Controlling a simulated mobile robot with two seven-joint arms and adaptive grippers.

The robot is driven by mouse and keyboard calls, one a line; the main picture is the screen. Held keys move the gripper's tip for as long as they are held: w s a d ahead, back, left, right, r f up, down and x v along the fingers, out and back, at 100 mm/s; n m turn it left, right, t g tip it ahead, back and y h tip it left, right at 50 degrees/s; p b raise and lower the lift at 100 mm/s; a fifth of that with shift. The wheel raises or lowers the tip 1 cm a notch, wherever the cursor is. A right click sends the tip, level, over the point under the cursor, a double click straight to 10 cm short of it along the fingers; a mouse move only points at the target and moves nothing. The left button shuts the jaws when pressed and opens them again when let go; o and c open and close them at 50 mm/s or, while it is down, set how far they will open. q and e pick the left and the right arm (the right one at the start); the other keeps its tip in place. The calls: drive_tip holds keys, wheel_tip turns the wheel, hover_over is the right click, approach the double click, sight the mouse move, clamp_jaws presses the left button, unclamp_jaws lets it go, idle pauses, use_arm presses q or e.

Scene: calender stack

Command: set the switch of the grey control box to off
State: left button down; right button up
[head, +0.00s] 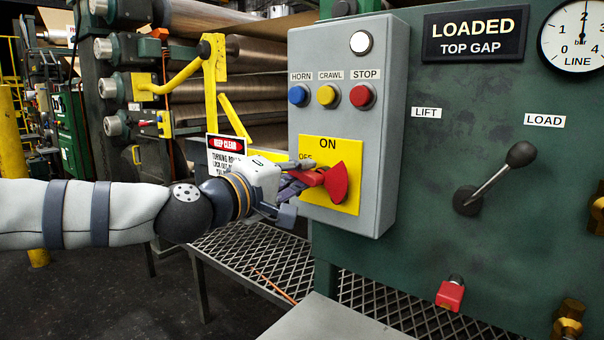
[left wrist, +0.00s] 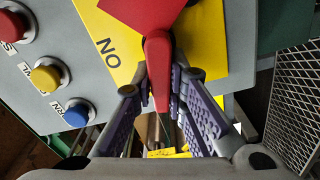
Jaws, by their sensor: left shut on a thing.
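The grey control box (head: 378,110) stands upright at the middle of the head view. On its front is a yellow plate (head: 350,152) marked ON at the top and OFF at the left, the OFF partly covered. The red switch (head: 338,184) has its handle pointing left, toward the OFF side. My left gripper (head: 297,182) reaches in from the left and is shut on the handle. In the left wrist view the red handle (left wrist: 158,60) lies between the two purple-padded fingers. My right gripper is not in view.
Horn, crawl and stop buttons (head: 328,95) sit above the plate. A green panel with a black-knobbed lever (head: 492,182) and a red padlock (head: 450,294) is at the right. A mesh shelf (head: 250,250) runs below; yellow guard bars (head: 215,80) and rollers are behind.

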use_arm(q)
drive_tip(key=shift+f+n+b, duration=0.2)
drive_tip(key=shift+n, duration=0.6)
drive_tip(key=shift+f+n+b, duration=0.15)
drive_tip(key=shift+f+n, duration=0.05)
drive_tip(key=shift+n, duration=0.6)
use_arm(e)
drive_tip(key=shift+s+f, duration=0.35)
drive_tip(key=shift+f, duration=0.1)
use_arm(q)
drive_tip(key=c, duration=1.6)
unclamp_jaws()
drive_tip(key=shift+o, duration=0.2)
drive_tip(key=v, duration=1.2)
